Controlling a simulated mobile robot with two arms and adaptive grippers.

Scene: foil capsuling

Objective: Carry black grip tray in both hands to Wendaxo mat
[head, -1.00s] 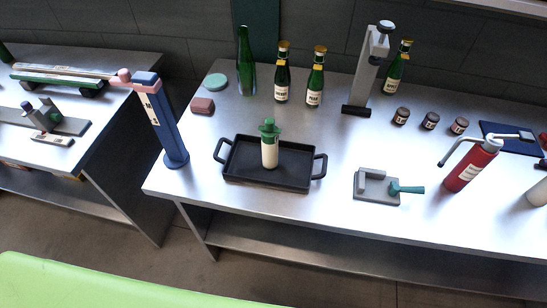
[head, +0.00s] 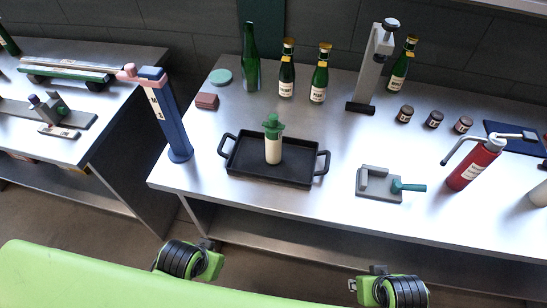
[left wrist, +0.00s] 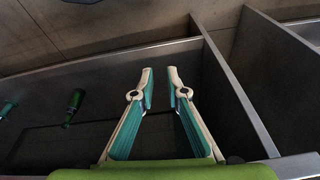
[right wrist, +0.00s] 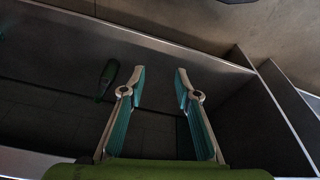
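The black grip tray (head: 241,170) with two side handles lies on the steel table, left of its middle. A cream item with a green top (head: 273,148) stands upright in it. A dark blue mat (head: 508,145) lies at the far right; I cannot read a name on it, so I cannot tell if it is the Wendaxo mat. My arms show at the bottom of the head view, in front of the table and apart from the tray. My left gripper (left wrist: 159,80) is open with a narrow gap, and empty. My right gripper (right wrist: 160,78) is open wider and empty.
A blue post-like device (head: 168,120) stands left of the tray. A grey tool base (head: 378,187) and a red extinguisher-like bottle (head: 474,166) stand to the right. Bottles, a grey press (head: 372,70) and several small jars stand behind. The steel between tray and tool base is bare.

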